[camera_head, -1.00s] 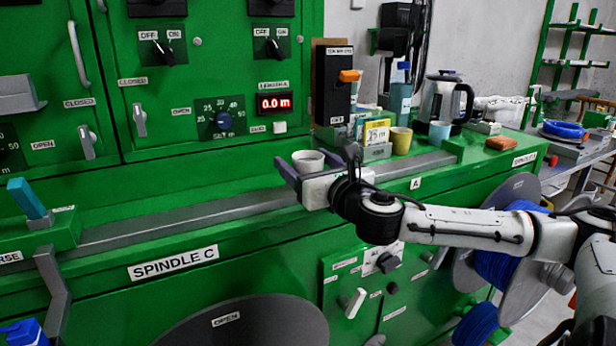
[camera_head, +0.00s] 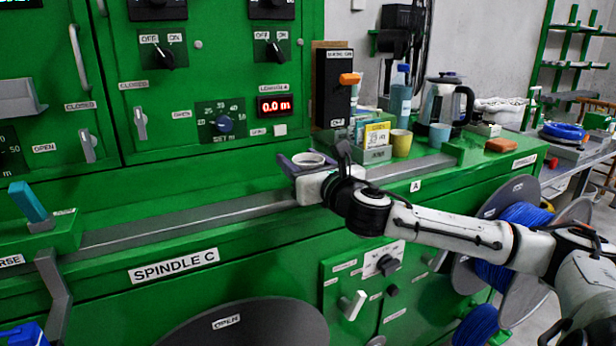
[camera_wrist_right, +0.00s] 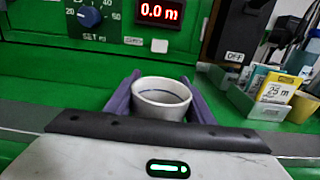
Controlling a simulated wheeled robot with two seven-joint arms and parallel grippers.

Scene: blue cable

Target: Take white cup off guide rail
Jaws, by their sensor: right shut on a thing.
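The white cup (camera_head: 308,160) is at the guide rail (camera_head: 190,219) on the green machine, right of the middle of that rail. It shows closer in the right wrist view (camera_wrist_right: 160,98), upright, between two purple fingers. My right gripper (camera_head: 298,163) is shut on the cup, one finger on each side. The gripper body hides the cup's lower part in both views, so I cannot tell whether it touches the rail. My left gripper is not in view.
A yellow cup (camera_head: 400,142) and a light blue cup (camera_head: 439,133) stand at the back right near a kettle (camera_head: 445,104). A box with cards (camera_head: 375,145) is just right of my gripper. The rail to the left is clear up to a blue-handled lever (camera_head: 30,203).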

